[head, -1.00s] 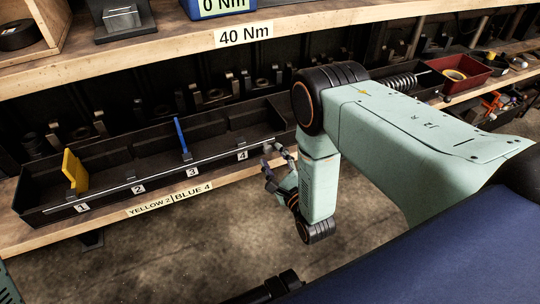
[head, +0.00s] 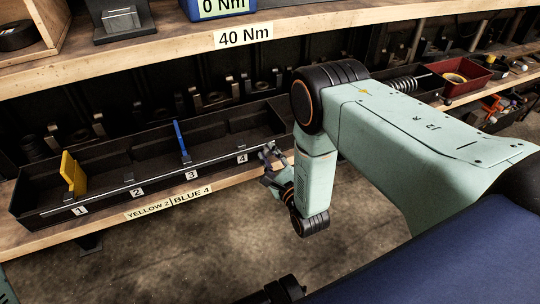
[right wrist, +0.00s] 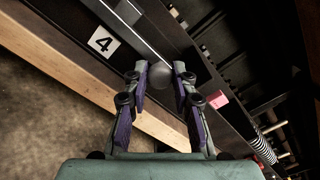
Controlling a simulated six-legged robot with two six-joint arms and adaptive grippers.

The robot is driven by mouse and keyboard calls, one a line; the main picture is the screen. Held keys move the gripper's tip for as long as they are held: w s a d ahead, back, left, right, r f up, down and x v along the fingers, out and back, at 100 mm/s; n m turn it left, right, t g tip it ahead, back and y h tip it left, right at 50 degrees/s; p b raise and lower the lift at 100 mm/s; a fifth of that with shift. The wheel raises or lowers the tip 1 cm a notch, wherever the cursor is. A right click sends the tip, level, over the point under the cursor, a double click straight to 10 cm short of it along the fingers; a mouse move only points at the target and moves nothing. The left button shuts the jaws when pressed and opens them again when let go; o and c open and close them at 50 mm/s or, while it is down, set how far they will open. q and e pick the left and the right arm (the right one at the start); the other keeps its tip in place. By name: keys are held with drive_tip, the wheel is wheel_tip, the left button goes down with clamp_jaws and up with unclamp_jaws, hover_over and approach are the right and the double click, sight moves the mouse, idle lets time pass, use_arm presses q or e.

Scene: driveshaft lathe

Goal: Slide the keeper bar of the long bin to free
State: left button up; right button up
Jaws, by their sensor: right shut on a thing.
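The long black bin (head: 110,205) stands on the wooden shelf, its front numbered 1 to 4. Its keeper bar (head: 165,176) is a thin light rod along the front, and it also shows in the right wrist view (right wrist: 132,30). A grey round knob (right wrist: 160,75) is at the bar's right end. My right gripper (head: 268,150) is shut on this knob, one finger on each side in the right wrist view (right wrist: 161,72). A yellow divider (head: 73,172) stands upright near number 1 and a blue one (head: 182,141) near number 3. My left gripper is not seen.
A label (head: 168,202) reading YELLOW 2, BLUE 4 is on the shelf edge. A higher shelf marked 40 Nm (head: 243,36) runs above the bin. A red bin (head: 466,76) and a coiled spring (head: 408,83) lie right. The floor in front is clear.

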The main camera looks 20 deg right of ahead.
clamp_jaws()
drive_tip(key=shift+d, duration=2.25)
drive_tip(key=o, duration=0.7)
unclamp_jaws()
drive_tip(key=shift+d, duration=0.15)
drive_tip(key=shift+o, duration=0.6)
